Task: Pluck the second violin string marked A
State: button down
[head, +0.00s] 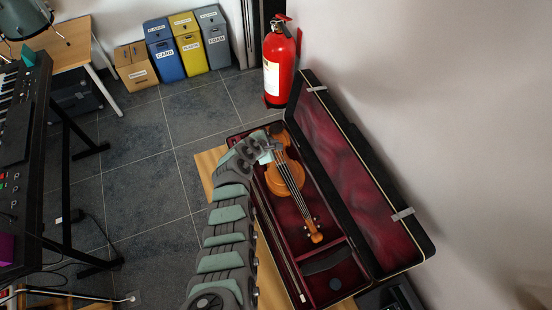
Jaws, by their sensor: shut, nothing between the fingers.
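The violin (286,180) lies in an open case (328,245) lined in dark red. Its neck and scroll point toward the bottom of the picture, with the pegs at the lower end. The dark fingerboard and strings run along its middle; single strings and any A mark are too small to tell apart. My gripper (270,153) is over the violin's upper part, near the strings at the body end. It is shut with nothing held. Whether the fingertips touch a string cannot be told, and my arm hides part of the case's left side.
The raised case lid (350,165) stands along the right, next to the wall. A bow (285,262) lies on the case's left side. A red fire extinguisher (279,63) stands behind the case. A keyboard (18,150) on a stand is at left; open floor lies between.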

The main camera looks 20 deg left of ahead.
notch_tip(320, 180, down, 6)
jog(key=b, duration=0.4)
jog(key=shift+b, duration=0.3)
dwell(1.5)
jog(key=shift+f, duration=0.3)
jog(key=shift+f+b, duration=0.35)
jog(key=shift+b, duration=0.2)
dwell(0.3)
jog(key=shift+r, duration=0.1)
jog(key=shift+r+p, duration=0.7)
jog(key=shift+p, duration=0.15)
notch_tip(320, 180, up, 5)
jog(key=p, duration=0.5)
